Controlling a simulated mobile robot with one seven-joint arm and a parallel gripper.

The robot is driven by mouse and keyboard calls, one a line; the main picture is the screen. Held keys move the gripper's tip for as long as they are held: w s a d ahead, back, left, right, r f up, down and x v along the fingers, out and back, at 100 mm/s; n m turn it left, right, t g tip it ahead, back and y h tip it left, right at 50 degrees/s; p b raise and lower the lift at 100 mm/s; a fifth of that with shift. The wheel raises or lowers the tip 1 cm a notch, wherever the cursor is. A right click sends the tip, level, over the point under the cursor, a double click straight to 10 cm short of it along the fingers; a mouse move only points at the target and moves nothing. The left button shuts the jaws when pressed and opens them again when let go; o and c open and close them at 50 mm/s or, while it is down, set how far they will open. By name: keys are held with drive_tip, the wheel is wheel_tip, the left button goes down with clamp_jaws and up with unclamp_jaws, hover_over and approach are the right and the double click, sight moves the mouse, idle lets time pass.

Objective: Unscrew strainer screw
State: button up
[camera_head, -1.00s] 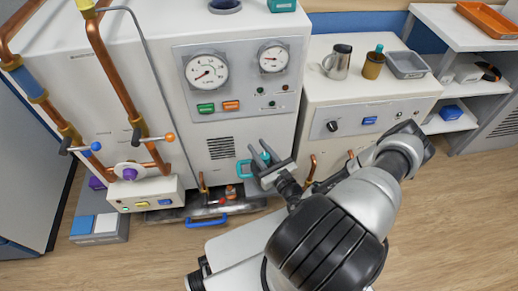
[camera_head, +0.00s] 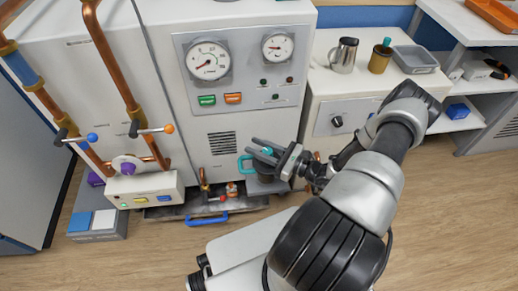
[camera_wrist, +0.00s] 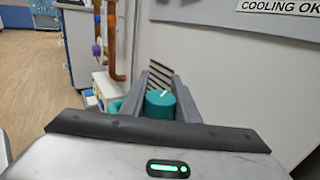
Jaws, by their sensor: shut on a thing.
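A teal round knob with a white mark, likely the strainer screw (camera_wrist: 160,104), sits between the two fingers of my gripper (camera_wrist: 158,98) in the wrist view. My gripper is shut on it. In the head view my gripper (camera_head: 264,150) is low in front of the white cabinet, right of the vent, with its fingers pointing left. A small teal part of the screw (camera_head: 267,150) shows between the fingers. A teal curved handle (camera_head: 243,165) is just left of my gripper. Whether the screw is still seated in the strainer cannot be told.
The white cabinet (camera_head: 160,60) carries gauges, buttons and a vent (camera_head: 222,143). Copper pipes (camera_head: 110,60) with levers run down its left side. A low tray with a blue handle (camera_head: 207,218) and small fittings lies below. A lower cabinet (camera_head: 340,100) stands right; floor is open in front.

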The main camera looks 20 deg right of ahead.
drive_tip(key=n+g+y, duration=0.1)
drive_tip(key=n+g+y+b, duration=0.1)
drive_tip(key=n+g+y, duration=0.1)
drive_tip(key=shift+s+a+f+b, duration=0.2)
drive_tip(key=shift+s+a+b, duration=0.1)
drive_tip(key=shift+b, duration=0.1)
drive_tip(key=n+g, duration=0.1)
drive_tip(key=g+y, duration=0.1)
drive_tip(key=n+g+y, duration=0.1)
drive_tip(key=shift+s+a+n+g, duration=0.25)
drive_tip(key=shift+s+n+g, duration=0.05)
drive_tip(key=shift+s+g, duration=0.1)
drive_tip(key=n+g, duration=0.1)
drive_tip(key=g, duration=0.1)
drive_tip(key=s+n+g+y, duration=0.1)
drive_tip(key=g, duration=0.1)
drive_tip(key=shift+a+r+n+y, duration=0.1)
drive_tip(key=shift+a+n+y, duration=0.05)
drive_tip(key=shift+n+y, duration=0.15)
drive_tip(key=shift+s+n+g, duration=0.25)
drive_tip(key=shift+n+g, duration=0.45)
drive_tip(key=shift+g, duration=0.4)
drive_tip(key=shift+s+n+g, duration=0.2)
drive_tip(key=shift+n+g, duration=0.5)
drive_tip(key=shift+g, duration=0.7)
drive_tip(key=o, duration=1)
drive_tip(key=shift+r, duration=0.1)
